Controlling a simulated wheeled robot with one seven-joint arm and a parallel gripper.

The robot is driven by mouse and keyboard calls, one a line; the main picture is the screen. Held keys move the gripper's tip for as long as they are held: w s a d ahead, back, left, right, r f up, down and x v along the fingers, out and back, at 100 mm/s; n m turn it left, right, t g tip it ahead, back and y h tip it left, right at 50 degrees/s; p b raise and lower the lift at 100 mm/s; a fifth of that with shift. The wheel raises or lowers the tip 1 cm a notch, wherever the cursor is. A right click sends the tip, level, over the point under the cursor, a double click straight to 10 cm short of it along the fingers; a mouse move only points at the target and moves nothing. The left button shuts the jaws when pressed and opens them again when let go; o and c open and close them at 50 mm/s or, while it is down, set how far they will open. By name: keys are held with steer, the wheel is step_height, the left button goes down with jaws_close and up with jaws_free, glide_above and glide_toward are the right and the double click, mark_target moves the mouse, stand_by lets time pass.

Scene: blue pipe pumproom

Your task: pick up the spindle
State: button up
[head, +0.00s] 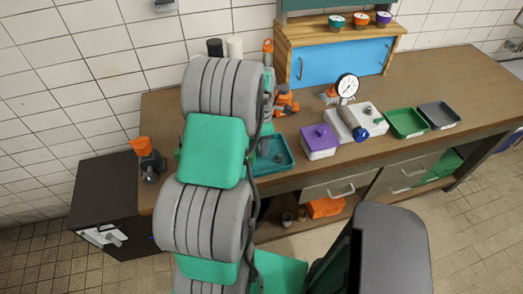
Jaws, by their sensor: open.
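I cannot pick out the spindle for certain. A teal tray (288,168) on the bench, just right of my arm, holds small dark and grey parts too small to identify. My arm rises through the left middle of the view and covers part of the tray and the bench. I cannot make out my gripper or its fingers.
The wooden bench (440,77) carries a purple-lidded box (319,139), a pressure gauge (346,86), a green tray (406,122), a grey tray (438,115), a blue-doored cabinet (340,68) and orange fittings (286,103). An orange-topped part (148,160) stands at left. The bench's right end is clear.

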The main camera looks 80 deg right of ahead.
steer(key=shift+d+f, duration=0.1)
steer(key=shift+f, duration=0.45)
steer(key=shift+r, duration=0.15)
jaws_close()
